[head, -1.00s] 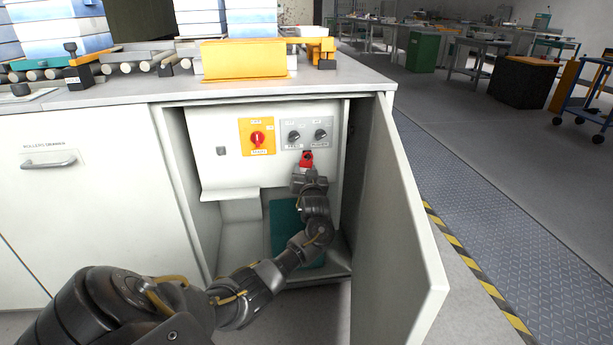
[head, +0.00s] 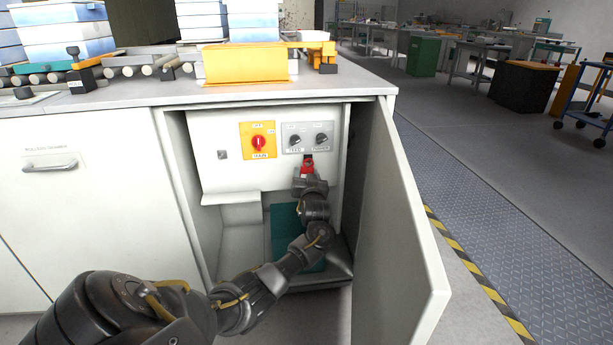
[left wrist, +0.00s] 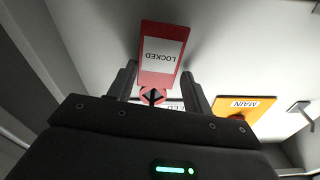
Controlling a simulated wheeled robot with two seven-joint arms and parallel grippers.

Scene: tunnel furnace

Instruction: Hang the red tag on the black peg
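The red tag (head: 307,166) is on the control panel inside the open cabinet, below the right-hand grey switch plate. In the left wrist view the tag (left wrist: 161,52) carries a white label reading LOCKED, upside down there. The black peg (left wrist: 153,97) shows inside the ring at the tag's narrow end, so the tag appears to hang on it. My left gripper (left wrist: 158,72) has its fingers apart, one on each side of the tag, with gaps visible. In the head view the gripper (head: 306,175) is just below the tag. My right gripper is not in view.
The yellow MAIN switch plate (head: 258,140) and the grey plate with two knobs (head: 307,137) are close to the gripper. The open cabinet door (head: 400,220) stands right of my arm. A green item (head: 286,235) is low inside the cabinet.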

